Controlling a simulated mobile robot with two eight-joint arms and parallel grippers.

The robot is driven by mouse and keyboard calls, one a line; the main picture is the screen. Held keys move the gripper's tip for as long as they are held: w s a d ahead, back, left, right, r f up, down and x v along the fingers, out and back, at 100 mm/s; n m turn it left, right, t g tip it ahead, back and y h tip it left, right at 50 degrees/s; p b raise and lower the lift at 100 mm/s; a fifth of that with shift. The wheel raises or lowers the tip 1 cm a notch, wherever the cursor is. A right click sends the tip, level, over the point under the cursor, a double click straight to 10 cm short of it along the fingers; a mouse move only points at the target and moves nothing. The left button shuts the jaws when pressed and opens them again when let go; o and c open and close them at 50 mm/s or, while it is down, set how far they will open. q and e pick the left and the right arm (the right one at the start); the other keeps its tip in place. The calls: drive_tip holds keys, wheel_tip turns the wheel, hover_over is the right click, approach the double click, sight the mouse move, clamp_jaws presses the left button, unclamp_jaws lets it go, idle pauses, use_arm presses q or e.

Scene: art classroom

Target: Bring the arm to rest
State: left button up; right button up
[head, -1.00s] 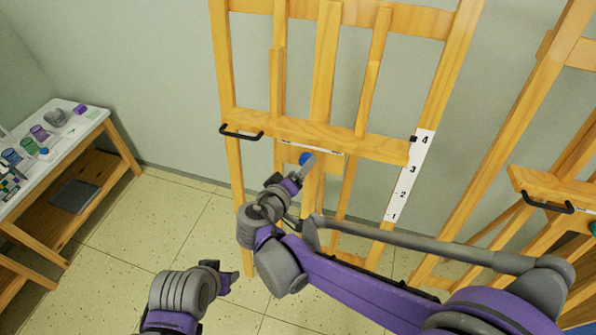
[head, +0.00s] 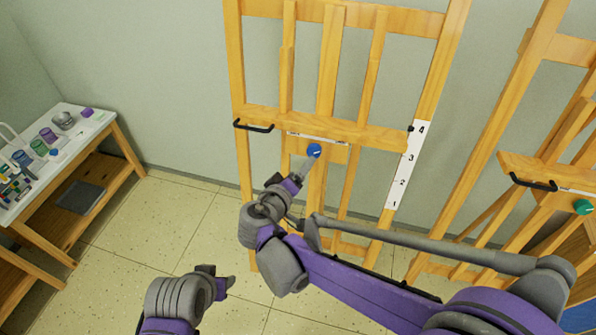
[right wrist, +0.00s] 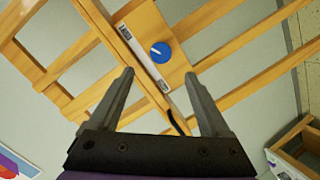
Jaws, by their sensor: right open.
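My right arm reaches in from the right in the head view. Its gripper (head: 308,168) is just below and in front of a blue knob (head: 314,150) on the wooden easel (head: 330,127). In the right wrist view the right gripper (right wrist: 160,77) has its two fingers spread wide, with nothing between them. The blue knob (right wrist: 160,52) shows beyond the fingertips, apart from them. My left gripper (head: 222,284) is low in the head view, over the floor; I cannot tell whether its jaws are open.
A second easel (head: 540,172) with a green knob (head: 583,207) stands at the right. A white-topped table (head: 75,140) with cups and art supplies stands at the left. Tiled floor (head: 165,225) lies clear between the table and the first easel.

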drive_tip(key=s+d+f+m+g, duration=0.25)
drive_tip(key=s+d, duration=0.25)
drive_tip(key=d, duration=0.3)
drive_tip(key=s+d+f+m+g, duration=0.1)
drive_tip(key=s+d+g, duration=0.2)
drive_tip(key=s+d, duration=0.4)
drive_tip(key=s+d+f+m+g+y, duration=0.1)
drive_tip(key=s+f+y, duration=0.1)
drive_tip(key=s, duration=0.4)
drive_tip(key=s+d+f+m+g+y, duration=0.1)
drive_tip(key=s+d+f+m+y, duration=0.1)
drive_tip(key=s, duration=0.4)
drive_tip(key=shift+s+f+y, duration=0.15)
drive_tip(key=shift+s+y, duration=0.25)
drive_tip(key=shift+y, duration=0.1)
drive_tip(key=shift+d, duration=0.1)
